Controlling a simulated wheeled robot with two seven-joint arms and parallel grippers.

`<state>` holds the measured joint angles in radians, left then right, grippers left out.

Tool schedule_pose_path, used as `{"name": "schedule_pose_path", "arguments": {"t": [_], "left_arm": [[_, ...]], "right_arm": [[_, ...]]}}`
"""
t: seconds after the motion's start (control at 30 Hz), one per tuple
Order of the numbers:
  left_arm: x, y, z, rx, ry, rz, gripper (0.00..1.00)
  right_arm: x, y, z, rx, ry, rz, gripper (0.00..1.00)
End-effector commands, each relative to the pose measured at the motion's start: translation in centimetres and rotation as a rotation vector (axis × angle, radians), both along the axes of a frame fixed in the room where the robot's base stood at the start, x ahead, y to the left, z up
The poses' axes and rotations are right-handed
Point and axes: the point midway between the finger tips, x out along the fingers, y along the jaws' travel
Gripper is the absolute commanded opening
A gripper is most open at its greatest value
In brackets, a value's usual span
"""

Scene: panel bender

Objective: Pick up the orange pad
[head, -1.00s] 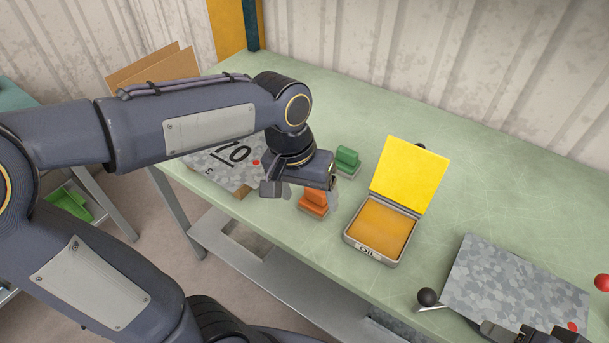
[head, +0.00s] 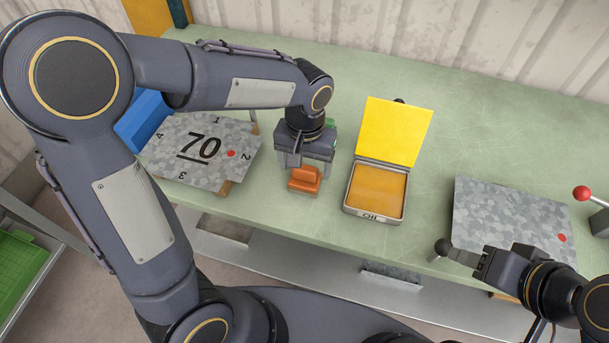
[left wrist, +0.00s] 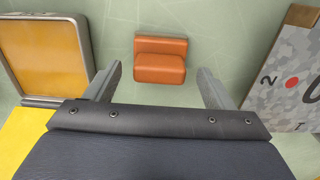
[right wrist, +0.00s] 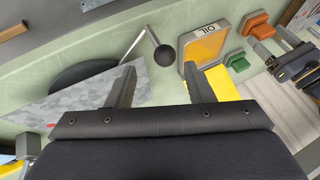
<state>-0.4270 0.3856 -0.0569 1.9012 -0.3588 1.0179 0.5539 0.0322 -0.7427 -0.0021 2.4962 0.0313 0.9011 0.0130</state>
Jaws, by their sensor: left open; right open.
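The orange pad (head: 304,180) is a small block with a raised grip, lying on the green bench near its front edge. In the left wrist view the orange pad (left wrist: 160,59) sits ahead of and between the open fingers, apart from them. My left gripper (head: 304,163) is open and empty, just behind and above the pad in the head view; its fingers (left wrist: 160,85) show in the left wrist view. My right gripper (head: 462,252) is open and empty near the right grey panel; its fingers (right wrist: 158,85) show in the right wrist view. The pad also shows in the right wrist view (right wrist: 257,24).
An open oil tin (head: 347,205) with a yellow lid (head: 393,132) stands right of the pad. A green pad (right wrist: 238,62) is mostly hidden behind my left gripper. A mottled sheet marked 70 (head: 180,140) lies left. A grey sheet (head: 510,215) and a black-knobbed lever (right wrist: 163,54) are at right.

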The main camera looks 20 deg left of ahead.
Motion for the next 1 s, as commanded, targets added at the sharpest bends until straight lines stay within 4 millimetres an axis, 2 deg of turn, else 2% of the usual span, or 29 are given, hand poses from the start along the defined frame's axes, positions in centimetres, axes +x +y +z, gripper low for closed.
{"name": "schedule_pose_path", "arguments": {"t": [0.1, 0.37, 0.73, 1.0], "left_arm": [[-0.04, 0.01, -1.15, 0.001, 0.001, -0.001, 0.76], [0.01, 0.00, -1.36, -0.001, -0.001, -0.001, 0.75], [0.01, 0.00, -1.32, -0.001, -0.001, 0.000, 0.27], [0.03, -0.01, -1.16, -0.001, -0.002, 0.000, 0.27]], "right_arm": [[0.00, 0.00, 0.06, 0.000, 0.000, 0.000, 0.48], [0.00, 0.00, 0.03, 0.000, 0.000, 0.000, 0.48], [0.00, 0.00, 0.03, 0.000, 0.000, 0.000, 0.48], [-0.01, -0.01, 0.04, 0.000, 0.000, 0.000, 0.48]]}}
